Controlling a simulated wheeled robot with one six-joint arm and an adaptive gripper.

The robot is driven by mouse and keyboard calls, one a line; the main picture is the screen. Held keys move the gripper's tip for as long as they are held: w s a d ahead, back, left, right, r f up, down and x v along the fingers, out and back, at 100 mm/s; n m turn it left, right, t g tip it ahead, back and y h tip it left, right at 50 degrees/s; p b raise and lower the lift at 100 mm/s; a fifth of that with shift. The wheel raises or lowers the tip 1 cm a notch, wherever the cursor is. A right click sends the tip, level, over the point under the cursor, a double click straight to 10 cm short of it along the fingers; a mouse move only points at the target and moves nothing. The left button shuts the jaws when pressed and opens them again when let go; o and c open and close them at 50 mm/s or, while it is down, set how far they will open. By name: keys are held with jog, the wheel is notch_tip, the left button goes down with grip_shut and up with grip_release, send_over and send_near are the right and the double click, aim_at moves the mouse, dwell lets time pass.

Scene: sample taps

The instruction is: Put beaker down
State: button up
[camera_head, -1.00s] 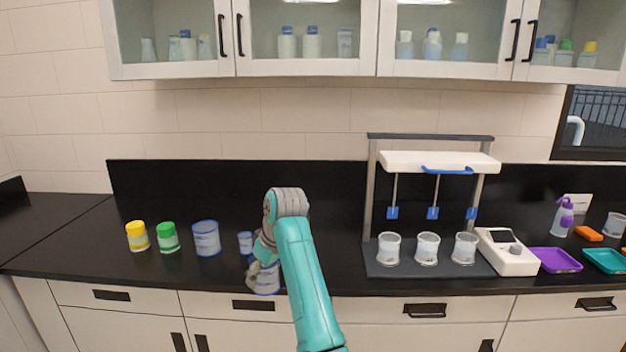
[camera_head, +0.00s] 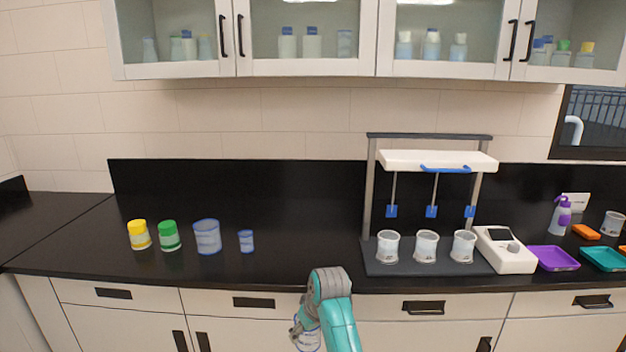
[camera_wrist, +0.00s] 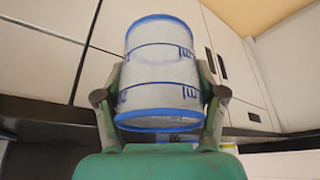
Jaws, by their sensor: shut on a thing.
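My gripper (camera_wrist: 161,100) is shut on a beaker (camera_wrist: 160,62) with blue rims and blue markings. In the wrist view the fingers press on both its sides, and cabinet fronts show behind it. In the head view the held beaker (camera_head: 308,340) is low, in front of the counter's front edge and largely hidden by my arm. It is apart from the black counter top (camera_head: 290,265).
A yellow-capped jar (camera_head: 139,235), a green-capped jar (camera_head: 169,236), a large beaker (camera_head: 207,237) and a small beaker (camera_head: 246,241) stand at left. A stirrer stand (camera_head: 430,160) with several beakers stands at right. The counter between is clear.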

jog(key=s+d+f+m, duration=0.1)
jog(key=s+d+f, duration=0.2)
jog(key=f, duration=0.1)
jog(key=s+d+f+m, duration=0.1)
jog(key=s+d+f, duration=0.2)
jog(key=d+f, duration=0.1)
jog(key=s+d+f+m+h, duration=0.1)
jog(key=s+d+f, duration=0.2)
jog(key=f, duration=0.3)
jog(key=shift+s+d+f+m+t, duration=0.1)
jog(key=shift+d+f+m+t, duration=0.2)
jog(key=shift+d, duration=0.3)
jog(key=s+d+f+m, duration=0.1)
jog(key=s+d+f, duration=0.1)
jog(key=s, duration=0.2)
jog(key=s+d+f+m+h, duration=0.1)
jog(key=s+d+f, duration=0.2)
jog(key=s, duration=0.1)
jog(key=s+d+f+m, duration=0.1)
jog(key=s+d+f, duration=0.2)
jog(key=s, duration=0.1)
jog(key=shift+s+d+f, duration=0.15)
jog(key=shift+s+f, duration=0.05)
jog(key=shift+s, duration=0.05)
jog(key=shift+c, duration=0.2)
jog(key=shift+s+d+f+h, duration=0.25)
jog(key=shift+s+d+h, duration=0.05)
jog(key=shift+s, duration=0.25)
jog(key=shift+d, duration=0.1)
